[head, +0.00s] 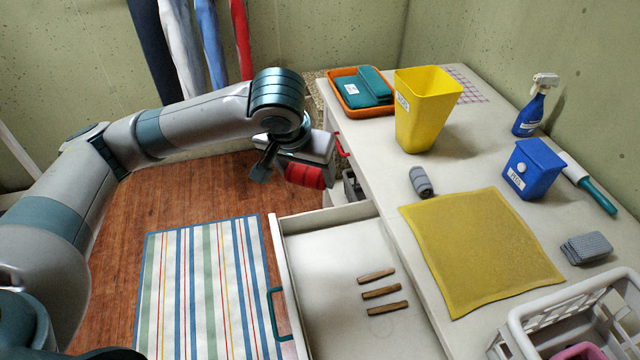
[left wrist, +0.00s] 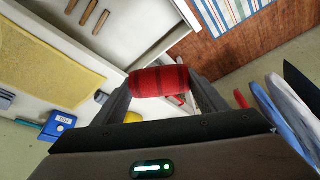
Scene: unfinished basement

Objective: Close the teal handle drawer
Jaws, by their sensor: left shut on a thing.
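The drawer (head: 330,250) with the teal handle (head: 277,314) is pulled out from the white counter. Three small wooden sticks (head: 380,292) lie inside it; they also show at the top of the left wrist view (left wrist: 88,14). My left gripper (head: 300,172) is shut on a red roll with dark stripes (head: 305,176), which sits between the fingers in the left wrist view (left wrist: 158,81). The gripper holds it in the air beyond the drawer's far end, apart from the teal handle. My right gripper is not in view.
A red handle (head: 342,145) is on the counter front beyond the open drawer. The counter holds a yellow bin (head: 422,115), orange tray (head: 345,105), yellow cloth (head: 480,250), blue box (head: 533,168) and white basket (head: 520,335). A striped rug (head: 205,290) lies before the drawer.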

